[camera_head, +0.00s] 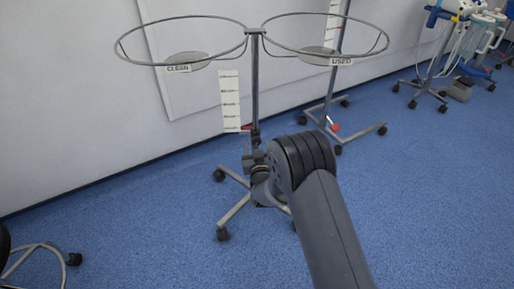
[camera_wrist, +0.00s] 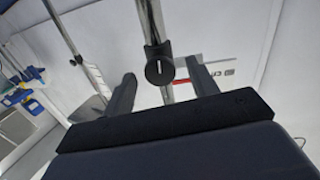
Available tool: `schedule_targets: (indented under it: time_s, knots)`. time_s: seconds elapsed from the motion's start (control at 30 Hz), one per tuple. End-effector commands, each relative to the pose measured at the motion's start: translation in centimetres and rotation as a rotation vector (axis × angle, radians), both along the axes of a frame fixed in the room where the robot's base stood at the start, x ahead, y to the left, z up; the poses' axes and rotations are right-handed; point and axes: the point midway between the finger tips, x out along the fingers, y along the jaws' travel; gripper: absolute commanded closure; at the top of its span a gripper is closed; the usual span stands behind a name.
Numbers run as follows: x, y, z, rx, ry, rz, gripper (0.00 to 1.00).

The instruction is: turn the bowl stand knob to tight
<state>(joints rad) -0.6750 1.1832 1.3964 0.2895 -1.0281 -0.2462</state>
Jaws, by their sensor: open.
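The bowl stand (camera_head: 255,90) is a metal pole on a wheeled base with two wire rings on top, labelled CLEAN and USED. Its knob (camera_wrist: 160,68) shows in the wrist view as a round black piece with a white line, on the chrome pole. The line looks roughly upright in that picture. My gripper (camera_wrist: 163,82) is open, one dark finger on each side of the knob's picture position. The knob appears between the fingertips, with gaps visible on both sides. In the head view my arm hides the stand's lower pole and part of its base.
A white card strip (camera_head: 230,100) hangs left of the pole. A second wheeled stand (camera_head: 328,105) is just behind to the right. Blue-and-white equipment (camera_head: 465,35) stands at the far right. A wheeled base (camera_head: 40,262) is at lower left. Blue floor is clear between.

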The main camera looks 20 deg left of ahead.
Motion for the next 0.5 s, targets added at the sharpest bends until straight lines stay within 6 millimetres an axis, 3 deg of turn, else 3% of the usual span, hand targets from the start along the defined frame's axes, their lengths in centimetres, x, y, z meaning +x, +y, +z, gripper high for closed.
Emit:
schedule_targets:
  time_s: [0.43, 0.5]
  knots:
    - [1.02, 0.43, 0.04, -0.001, 0.000, 0.000, 0.45]
    - [1.02, 0.42, 0.04, -0.001, 0.000, 0.000, 0.49]
